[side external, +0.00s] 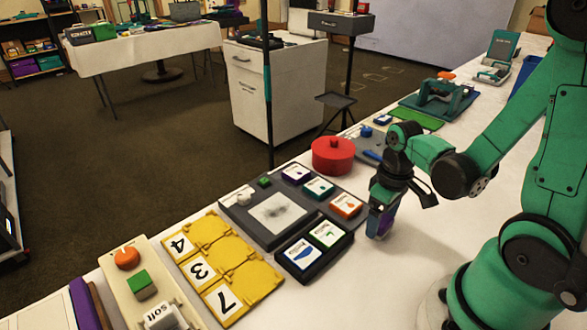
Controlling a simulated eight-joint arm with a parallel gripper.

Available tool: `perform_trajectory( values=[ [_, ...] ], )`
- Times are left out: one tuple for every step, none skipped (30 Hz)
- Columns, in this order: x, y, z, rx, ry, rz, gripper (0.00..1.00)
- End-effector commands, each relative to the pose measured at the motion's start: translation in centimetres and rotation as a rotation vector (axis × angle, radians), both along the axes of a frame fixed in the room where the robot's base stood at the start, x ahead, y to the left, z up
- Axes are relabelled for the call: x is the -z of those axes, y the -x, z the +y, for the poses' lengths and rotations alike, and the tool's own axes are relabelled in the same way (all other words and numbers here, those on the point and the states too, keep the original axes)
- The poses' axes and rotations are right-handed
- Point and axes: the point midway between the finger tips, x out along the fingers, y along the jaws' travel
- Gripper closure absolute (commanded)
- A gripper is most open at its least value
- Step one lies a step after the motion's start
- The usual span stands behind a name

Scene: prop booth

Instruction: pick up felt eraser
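My gripper (400,198) is low over the white table, right of the dark board. One dark finger reaches out to the right, apart from the other dark parts on the left. A small purple and blue block (380,220), upright and with a dark lower part, is directly below the left part of my gripper. It may be the felt eraser, but I cannot tell for sure. I cannot tell whether my gripper holds it or only stands over it.
A dark board (240,222) with small colored boxes lies to the left, with a black two-place tray (300,273) at its front. A red round container (333,155) stands behind. Yellow number plates (258,282) lie further left. The white table (385,285) is clear in front.

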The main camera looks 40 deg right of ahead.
Motion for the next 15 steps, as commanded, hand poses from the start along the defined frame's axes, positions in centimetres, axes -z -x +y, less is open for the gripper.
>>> perform_trajectory(
  values=[
    [0.00,0.00,0.00,0.000,0.000,0.000,0.39],
    [-0.01,0.00,0.00,0.000,0.000,0.000,0.48],
    [-0.01,0.00,0.00,0.000,0.000,0.000,0.59],
    [-0.01,0.00,0.00,0.000,0.000,0.000,0.68],
    [-0.01,0.00,0.00,0.000,0.000,0.000,0.76],
    [-0.01,0.00,0.00,0.000,0.000,0.000,0.88],
    [-0.01,0.00,0.00,0.000,0.000,0.000,0.93],
    [-0.01,0.00,0.00,0.000,0.000,0.000,1.00],
    [-0.01,0.00,0.00,0.000,0.000,0.000,1.00],
    [-0.01,0.00,0.00,0.000,0.000,0.000,1.00],
    [-0.01,0.00,0.00,0.000,0.000,0.000,1.00],
    [-0.01,0.00,0.00,0.000,0.000,0.000,1.00],
    [-0.02,0.00,0.00,0.000,0.000,0.000,1.00],
    [-0.03,-0.01,0.00,0.000,0.000,0.000,1.00],
    [-0.07,-0.01,0.00,0.000,0.000,0.000,1.00]
  ],
)
